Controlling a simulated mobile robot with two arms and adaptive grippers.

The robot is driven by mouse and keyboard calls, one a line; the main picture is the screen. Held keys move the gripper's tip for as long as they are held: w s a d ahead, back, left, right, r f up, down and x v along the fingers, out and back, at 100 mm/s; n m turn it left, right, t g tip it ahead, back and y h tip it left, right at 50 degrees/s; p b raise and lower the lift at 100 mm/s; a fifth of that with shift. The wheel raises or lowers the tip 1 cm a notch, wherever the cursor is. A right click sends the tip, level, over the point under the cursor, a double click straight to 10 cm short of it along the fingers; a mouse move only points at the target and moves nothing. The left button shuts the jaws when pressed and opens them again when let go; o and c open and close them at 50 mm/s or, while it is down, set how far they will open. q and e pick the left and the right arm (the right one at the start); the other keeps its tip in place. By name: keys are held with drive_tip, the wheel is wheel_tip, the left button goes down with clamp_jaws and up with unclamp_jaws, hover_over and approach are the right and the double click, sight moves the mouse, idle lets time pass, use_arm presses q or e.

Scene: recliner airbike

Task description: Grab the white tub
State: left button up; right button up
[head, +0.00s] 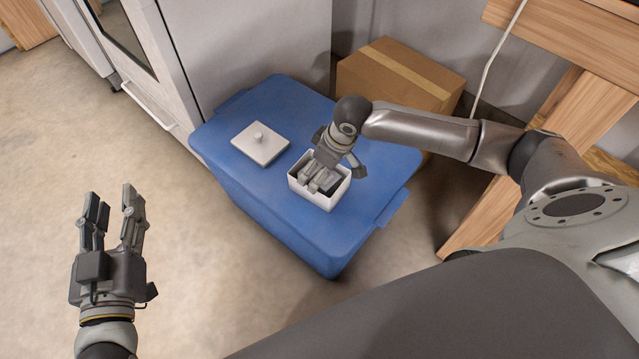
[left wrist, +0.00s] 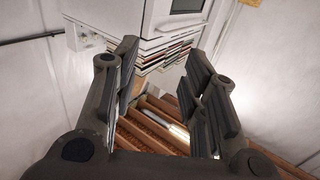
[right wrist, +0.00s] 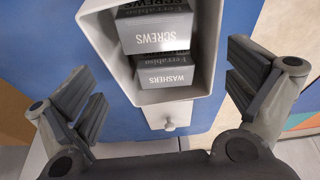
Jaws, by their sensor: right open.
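The white tub (head: 338,194) stands open on top of the blue bin (head: 270,205), with dark boxes inside. In the right wrist view the tub (right wrist: 210,50) holds a box marked SCREWS (right wrist: 155,32) and one marked WASHERS (right wrist: 165,76). My right gripper (head: 328,168) is over the tub and partly hides it. In its wrist view its open fingers (right wrist: 160,80) are spread to the left and right of the tub, with gaps visible. My left gripper (head: 112,195) is open and empty over the floor, away from the bin.
A white lid with a knob (head: 260,143) lies on the bin beside the tub. A cardboard box (head: 400,75) stands behind the bin. A white cabinet (head: 240,50) is at the back left, and a wooden frame (head: 565,115) is at right. The floor at left is clear.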

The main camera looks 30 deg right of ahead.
drive_tip(key=shift+w+a+f, duration=0.1)
drive_tip(key=shift+w+f, duration=0.05)
drive_tip(key=shift+f, duration=0.45)
drive_tip(key=shift+b+x, duration=0.85)
drive_tip(key=shift+x, duration=0.1)
drive_tip(key=b+x, duration=0.1)
drive_tip(key=x, duration=0.1)
drive_tip(key=shift+a+f, duration=0.1)
drive_tip(key=shift+f, duration=0.25)
drive_tip(key=shift+f+b, duration=0.2)
drive_tip(key=shift+b, duration=0.1)
use_arm(q)
drive_tip(key=s+r+t+h, duration=0.3)
drive_tip(key=s+r+t, duration=0.3)
drive_tip(key=r+t, duration=0.3)
wheel_tip(320, 180, up, 4)
drive_tip(key=shift+s+d+r+h, duration=0.15)
drive_tip(key=shift+r+h, duration=0.1)
drive_tip(key=shift+h, duration=0.05)
use_arm(e)
drive_tip(key=c, duration=0.8)
